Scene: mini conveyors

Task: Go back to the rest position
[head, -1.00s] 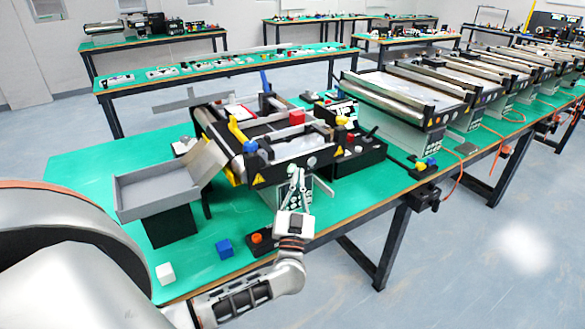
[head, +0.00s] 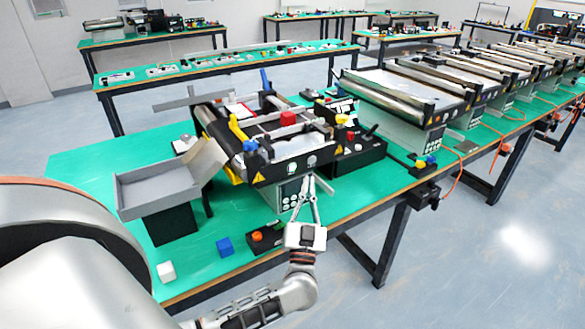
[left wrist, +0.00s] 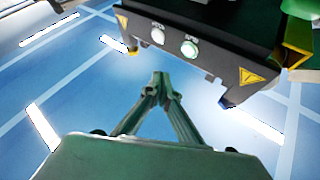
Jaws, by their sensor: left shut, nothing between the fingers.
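My left gripper (head: 308,187) is in front of the near face of the mini conveyor (head: 284,168), over the front edge of the green table. Its fingers meet at the tips and hold nothing. In the left wrist view the closed fingertips (left wrist: 160,82) are below the conveyor's dark panel (left wrist: 200,45), which has two round buttons, one lit green. I see a gap between the fingers and the panel there. My right gripper is in neither view.
A grey tray (head: 165,185) stands at the left on a dark block. Floor is clear at right.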

